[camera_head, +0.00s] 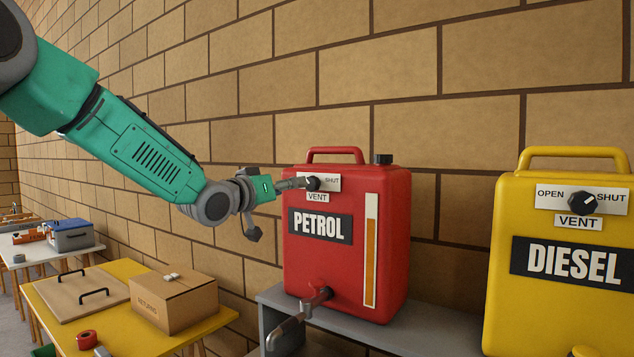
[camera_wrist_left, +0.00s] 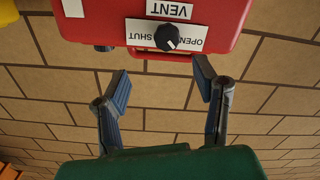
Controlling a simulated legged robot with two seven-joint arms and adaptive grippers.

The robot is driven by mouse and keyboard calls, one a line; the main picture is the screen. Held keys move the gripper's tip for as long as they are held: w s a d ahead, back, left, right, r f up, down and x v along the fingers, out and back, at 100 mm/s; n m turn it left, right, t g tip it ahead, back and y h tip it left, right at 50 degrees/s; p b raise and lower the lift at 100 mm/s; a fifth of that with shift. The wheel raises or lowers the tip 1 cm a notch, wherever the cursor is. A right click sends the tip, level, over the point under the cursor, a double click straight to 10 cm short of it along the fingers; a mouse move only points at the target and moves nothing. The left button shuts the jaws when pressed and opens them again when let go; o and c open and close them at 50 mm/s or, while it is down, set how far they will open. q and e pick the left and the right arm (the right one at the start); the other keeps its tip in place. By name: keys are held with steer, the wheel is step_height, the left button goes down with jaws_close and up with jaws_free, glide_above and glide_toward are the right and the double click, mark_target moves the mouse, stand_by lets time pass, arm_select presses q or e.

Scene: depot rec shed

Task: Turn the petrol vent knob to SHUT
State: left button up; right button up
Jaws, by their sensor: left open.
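The red petrol can (camera_head: 337,268) stands on a grey shelf against the brick wall. Its dark vent knob (camera_head: 313,184) sits on a white plate above the VENT label; in the left wrist view the knob (camera_wrist_left: 167,38) appears upside down. Its white mark there leans lower right, towards the OPEN side of the plate. My left gripper (camera_head: 278,209) is open and empty at the can's upper left. One finger covers the OPEN word in the head view. In the left wrist view the gripper's fingers (camera_wrist_left: 162,85) are spread, with the knob ahead between them, apart from both. My right gripper is not in view.
A yellow diesel can (camera_head: 560,310) with its own vent knob (camera_head: 582,203) stands at right. A tap (camera_head: 316,299) juts from the petrol can's lower front. The grey shelf (camera_head: 430,326) carries it. A cardboard box (camera_head: 190,306) stands on a yellow table at left.

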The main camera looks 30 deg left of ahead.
mark_target(309, 184)
arm_select(q)
steer(key=w, duration=0.3)
steer(key=w+p, duration=0.1)
steer(key=w, duration=0.2)
steer(key=w+p, duration=0.1)
steer(key=w, duration=0.3)
steer(key=shift+w+f, duration=0.1)
steer(key=shift+f, duration=0.15)
steer(key=shift+w+d, duration=0.3)
steer(key=shift+d, duration=0.25)
steer(key=shift+a, duration=0.35)
steer(key=c, duration=1.2)
steer(key=shift+a, duration=0.15)
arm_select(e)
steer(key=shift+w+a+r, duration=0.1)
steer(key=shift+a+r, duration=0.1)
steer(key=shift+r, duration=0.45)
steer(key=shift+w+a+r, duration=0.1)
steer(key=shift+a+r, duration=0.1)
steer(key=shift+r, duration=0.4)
